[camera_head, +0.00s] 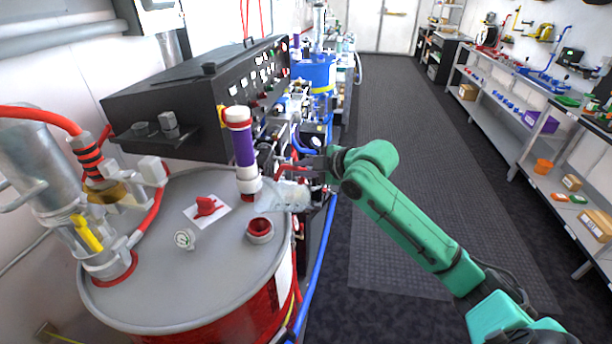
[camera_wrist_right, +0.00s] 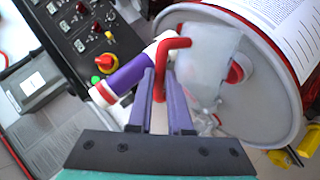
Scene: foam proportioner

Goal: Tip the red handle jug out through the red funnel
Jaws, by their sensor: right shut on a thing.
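A translucent whitish jug (camera_head: 290,196) with a red handle hangs at the right edge of the grey drum lid. It also shows in the wrist view (camera_wrist_right: 205,58), where its red handle (camera_wrist_right: 184,44) lies between the fingers. My right gripper (camera_head: 322,164) is shut on that handle; its fingers also show in the wrist view (camera_wrist_right: 160,92). The jug looks tilted, with its left end close to the red funnel (camera_head: 260,229) on the lid. The funnel is partly hidden behind the jug in the wrist view (camera_wrist_right: 236,72). I cannot tell whether anything flows. My left gripper is not in view.
A purple and white upright pipe (camera_head: 242,150) stands on the drum lid (camera_head: 175,290) just left of the jug. A black control panel (camera_head: 190,95) is behind it. A red valve (camera_head: 207,206) and a gauge (camera_head: 184,239) sit on the lid. The aisle floor (camera_head: 390,130) is clear.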

